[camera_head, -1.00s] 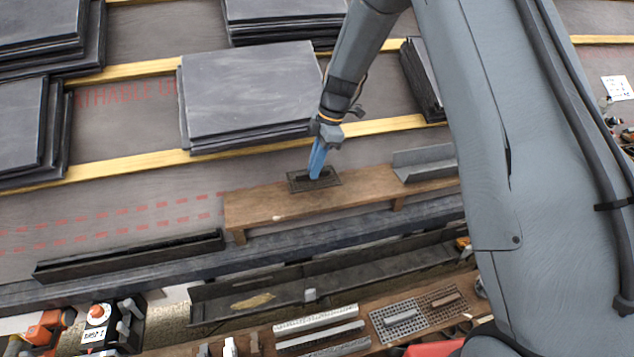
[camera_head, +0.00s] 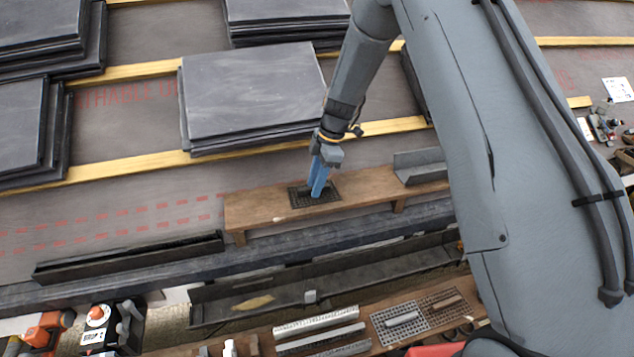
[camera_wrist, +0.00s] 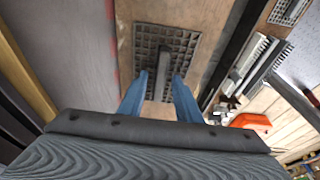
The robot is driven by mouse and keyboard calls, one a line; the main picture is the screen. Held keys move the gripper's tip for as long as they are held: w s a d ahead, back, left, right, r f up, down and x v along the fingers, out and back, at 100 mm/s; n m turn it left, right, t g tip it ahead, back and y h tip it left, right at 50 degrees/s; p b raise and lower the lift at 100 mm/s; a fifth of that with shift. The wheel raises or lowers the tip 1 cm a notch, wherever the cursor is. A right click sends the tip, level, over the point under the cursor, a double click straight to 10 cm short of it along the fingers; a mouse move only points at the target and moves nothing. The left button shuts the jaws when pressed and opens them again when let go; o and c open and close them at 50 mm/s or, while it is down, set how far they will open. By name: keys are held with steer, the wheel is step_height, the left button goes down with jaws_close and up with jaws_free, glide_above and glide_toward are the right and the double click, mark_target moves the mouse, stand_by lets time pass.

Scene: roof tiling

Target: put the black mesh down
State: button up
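The black mesh (camera_head: 298,198) is a dark rectangular grid with a raised bar handle. It lies flat on a brown wooden bench (camera_head: 265,208), and it also shows in the wrist view (camera_wrist: 183,42). My gripper (camera_head: 316,192) points down at it with two blue fingers spread apart. In the wrist view my gripper's fingertips (camera_wrist: 160,76) stand on either side of the bar handle, with a visible gap on each side. The fingers cover a small part of the mesh in the head view.
A grey angled channel (camera_head: 420,166) sits on the bench's right end. Stacked slates (camera_head: 250,90) lie behind, along yellow battens (camera_head: 115,170). A dark gutter (camera_head: 225,300) runs in front.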

steer(key=shift+r, duration=0.1)
steer(key=s+v, duration=0.1)
steer(key=v, duration=1)
steer(key=s+d+r+m+h, duration=0.1)
steer(key=s+d+r+m, duration=0.1)
steer(key=s+r+m, duration=0.4)
steer(key=s+d+r+m, duration=0.2)
steer(key=s+r+m, duration=0.1)
steer(key=s, duration=0.5)
steer(key=s+d+m, duration=0.2)
steer(key=s+m, duration=0.3)
steer(key=s, duration=0.4)
steer(key=s+d+r+m+h, duration=0.1)
steer(key=s+d+m, duration=0.2)
steer(key=s, duration=0.7)
steer(key=m, duration=0.2)
steer(key=shift+m+t+h, duration=0.3)
steer(key=shift+s+r, duration=0.1)
steer(key=shift+r, duration=0.05)
step_height(320, 180, up, 6)
steer(key=s+d+p, duration=0.1)
steer(key=d+p, duration=0.2)
steer(key=p, duration=0.9)
steer(key=shift+m, duration=0.3)
